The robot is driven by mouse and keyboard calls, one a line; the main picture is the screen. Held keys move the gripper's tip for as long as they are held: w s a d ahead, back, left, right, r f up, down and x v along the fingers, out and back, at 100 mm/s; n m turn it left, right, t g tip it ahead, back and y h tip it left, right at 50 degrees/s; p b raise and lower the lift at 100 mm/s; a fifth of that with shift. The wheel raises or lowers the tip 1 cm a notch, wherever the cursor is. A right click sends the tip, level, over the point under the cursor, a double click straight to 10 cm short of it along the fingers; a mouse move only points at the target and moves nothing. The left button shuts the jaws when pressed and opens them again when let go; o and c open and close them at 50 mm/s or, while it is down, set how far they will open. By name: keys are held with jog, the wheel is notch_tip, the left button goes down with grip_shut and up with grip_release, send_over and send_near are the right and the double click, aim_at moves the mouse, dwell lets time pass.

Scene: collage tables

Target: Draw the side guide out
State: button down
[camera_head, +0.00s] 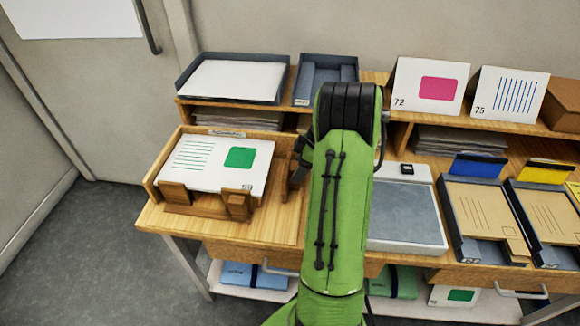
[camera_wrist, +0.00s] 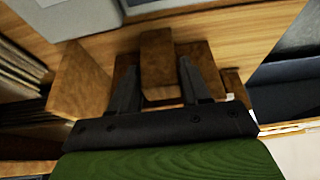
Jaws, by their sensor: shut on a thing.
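A wooden tray (camera_head: 152,187) on the left of the table holds a stack of white sheets (camera_head: 212,163) with a green square and green lines. Brown wooden blocks stand at its front edge. My gripper (camera_head: 297,165) is at the tray's right side, partly hidden by my green arm. In the wrist view, the two dark fingers of my gripper (camera_wrist: 160,88) stand on either side of a brown wooden knob on the side guide (camera_wrist: 158,60) and are shut on it. The guide's lower part is partly hidden by the fingers.
A grey-topped pad (camera_head: 405,213) lies right of my arm. Trays with envelopes (camera_head: 483,212) stand farther right. A shelf behind carries a paper tray (camera_head: 235,80), a grey tray (camera_head: 325,70) and cards 72 (camera_head: 425,85) and 75 (camera_head: 508,95). Bare tabletop shows in front of the wooden tray.

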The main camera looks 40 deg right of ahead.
jog(key=shift+s+d, duration=0.15)
jog(key=c, duration=0.6)
grip_release()
jog(key=p+v, duration=0.6)
jog(key=v, duration=0.9)
jog(key=shift+s+r, duration=0.15)
jog(key=shift+r, duration=0.25)
